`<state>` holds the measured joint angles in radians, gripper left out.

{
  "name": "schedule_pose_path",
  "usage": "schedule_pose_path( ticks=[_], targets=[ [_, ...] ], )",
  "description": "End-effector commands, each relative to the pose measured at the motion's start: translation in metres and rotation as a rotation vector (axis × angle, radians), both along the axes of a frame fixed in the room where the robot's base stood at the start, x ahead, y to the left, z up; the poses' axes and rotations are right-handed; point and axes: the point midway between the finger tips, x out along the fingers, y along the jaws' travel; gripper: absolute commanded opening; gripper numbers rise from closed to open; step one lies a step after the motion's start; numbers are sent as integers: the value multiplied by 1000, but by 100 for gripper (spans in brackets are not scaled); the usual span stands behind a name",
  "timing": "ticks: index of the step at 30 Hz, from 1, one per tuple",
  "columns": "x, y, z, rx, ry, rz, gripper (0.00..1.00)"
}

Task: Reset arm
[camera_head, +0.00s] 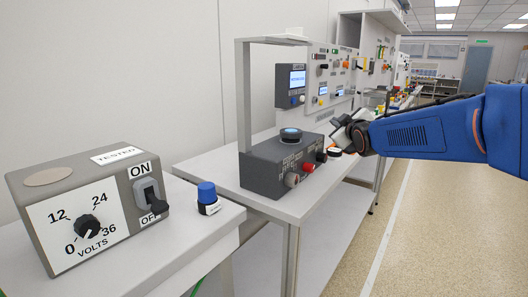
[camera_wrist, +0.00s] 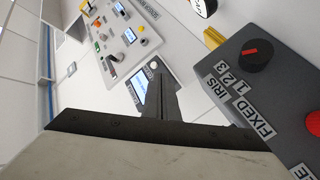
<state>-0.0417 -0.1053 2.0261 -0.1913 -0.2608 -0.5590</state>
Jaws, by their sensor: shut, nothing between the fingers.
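My arm (camera_head: 415,135) reaches in from the right edge of the head view, blue with a dark wrist. My gripper (camera_head: 338,130) is at its end, just right of the dark grey control box (camera_head: 262,172) on the middle bench. Whether they touch cannot be told. In the wrist view my gripper (camera_wrist: 162,92) shows dark fingers closed together with nothing between them. There the control box (camera_wrist: 285,75) fills the right side, with a black knob (camera_wrist: 256,55), the labels IRIS and FIXED and a red knob (camera_wrist: 313,123).
A grey volts box (camera_head: 90,200) with a dial and ON/OFF switch stands on the near-left bench (camera_head: 185,245). A blue-capped bottle (camera_head: 207,198) is beside it. A grey upright frame (camera_head: 243,95) rises behind the control box. The aisle floor (camera_head: 440,225) is clear.

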Motion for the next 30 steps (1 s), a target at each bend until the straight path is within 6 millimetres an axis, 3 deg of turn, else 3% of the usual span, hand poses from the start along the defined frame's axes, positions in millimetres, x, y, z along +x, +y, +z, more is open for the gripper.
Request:
schedule_pose_path(
  ticks=[5, 8, 18, 30],
  targets=[
    [-45, -12, -20, 64, 113, -42, 0],
    [-82, -20, -40, 118, 206, -79, 0],
    [-238, -41, -127, 322, 554, -240, 0],
    [-428, -44, -232, 527, 929, -455, 0]
  ],
)
